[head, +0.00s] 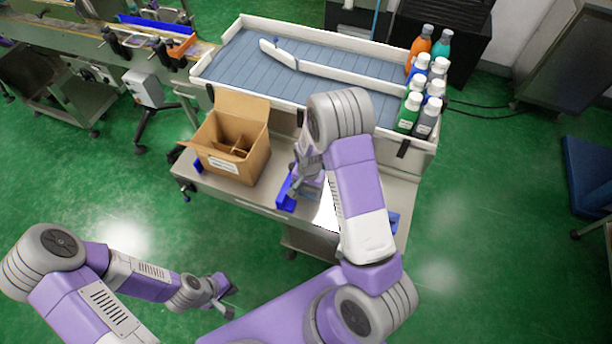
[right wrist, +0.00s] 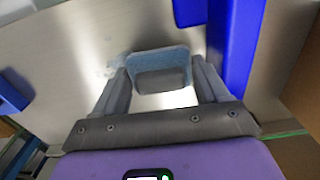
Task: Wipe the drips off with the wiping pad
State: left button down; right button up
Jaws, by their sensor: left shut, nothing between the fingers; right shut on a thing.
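The wiping pad (right wrist: 160,80) is a grey block with a pale blue edge, held between the two fingers of my right gripper (right wrist: 161,70) in the right wrist view. It is at or close above the metal worktop (right wrist: 75,50); contact is not clear. A faint whitish patch (right wrist: 114,66) shows beside the pad's left edge; it may be a drip. In the head view my right gripper (head: 304,190) is over the worktop, and my arm hides much around it. My left gripper (head: 226,300) is shut and empty, over the floor at the lower left.
A blue holder (head: 286,192) stands close to my right gripper; its wall (right wrist: 238,40) is right of the pad. An open cardboard box (head: 232,140) with dividers stands to the left. Several bottles (head: 407,113) stand at the right of the conveyor (head: 330,60).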

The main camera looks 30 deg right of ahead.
jog(key=shift+s+r+p, duration=0.2)
jog(key=shift+r+p, duration=0.4)
jog(key=shift+r, duration=0.6)
jog(key=shift+w+r+p, duration=0.1)
jog(key=shift+r+p, duration=0.5)
jog(key=shift+r, duration=0.1)
jog(key=shift+r+p, duration=1.05)
jog(key=shift+r, duration=0.35)
